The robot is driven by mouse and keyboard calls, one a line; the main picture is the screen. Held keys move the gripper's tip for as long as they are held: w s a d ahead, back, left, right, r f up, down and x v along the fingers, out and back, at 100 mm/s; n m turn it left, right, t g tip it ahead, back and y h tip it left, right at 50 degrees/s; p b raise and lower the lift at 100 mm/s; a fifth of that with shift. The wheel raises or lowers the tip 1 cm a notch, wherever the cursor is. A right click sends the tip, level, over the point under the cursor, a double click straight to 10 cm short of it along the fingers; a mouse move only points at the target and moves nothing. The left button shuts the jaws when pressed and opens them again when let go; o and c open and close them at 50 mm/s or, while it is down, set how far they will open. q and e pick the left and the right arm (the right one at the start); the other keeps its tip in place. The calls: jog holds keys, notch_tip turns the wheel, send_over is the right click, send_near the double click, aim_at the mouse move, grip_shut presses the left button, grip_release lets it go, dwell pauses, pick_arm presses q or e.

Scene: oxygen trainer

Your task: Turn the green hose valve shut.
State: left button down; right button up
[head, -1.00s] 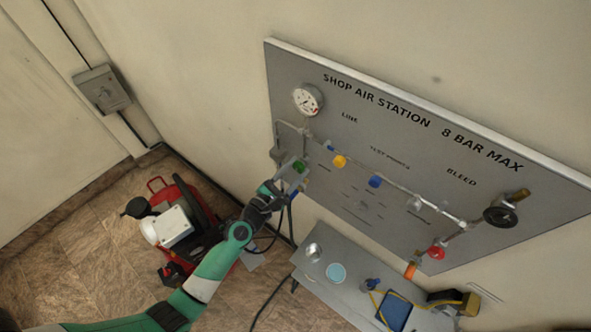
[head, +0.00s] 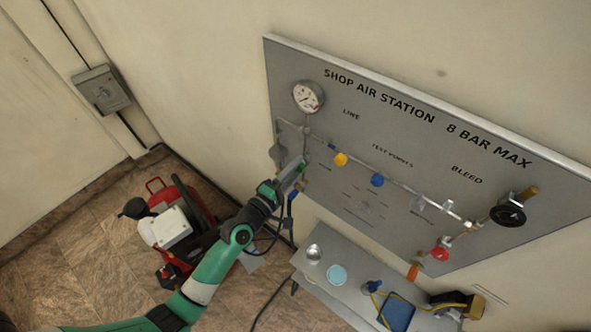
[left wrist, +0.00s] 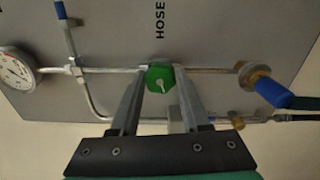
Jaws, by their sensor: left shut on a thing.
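The green hose valve (left wrist: 160,78) is a round green knob with a pale pointer mark on its face, on a metal pipe of the grey panel. In the left wrist view it sits between the tips of my left gripper (left wrist: 160,86), which is shut on it with a finger on either side. In the head view my left gripper (head: 292,170) reaches the panel's lower left and largely hides the green knob (head: 301,167). My right gripper is not in view.
The panel (head: 345,195) carries a gauge (head: 308,97), yellow (head: 341,159) and blue (head: 377,180) knobs, a red knob (head: 440,254) and a black handwheel (head: 508,214). A blue-handled fitting (left wrist: 272,92) is beside the valve. A grey bench (head: 350,300) and red compressor (head: 188,195) stand below.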

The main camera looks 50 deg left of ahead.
pick_arm(q)
jog(key=m+b, duration=0.1)
jog(key=m, duration=0.4)
jog(key=shift+m+b, duration=0.3)
jog(key=shift+b, duration=0.05)
jog(key=m+b, duration=0.2)
jog(key=m, duration=0.3)
jog(key=shift+f, duration=0.1)
jog(key=m+b, duration=0.3)
jog(key=m, duration=0.3)
jog(key=shift+m+b, duration=0.3)
jog(key=shift+m, duration=0.1)
jog(key=m+b, duration=0.1)
jog(key=m, duration=0.3)
jog(key=shift+m+b, duration=0.35)
jog(key=shift+m, duration=0.05)
jog(key=shift+c, duration=1.9)
grip_release()
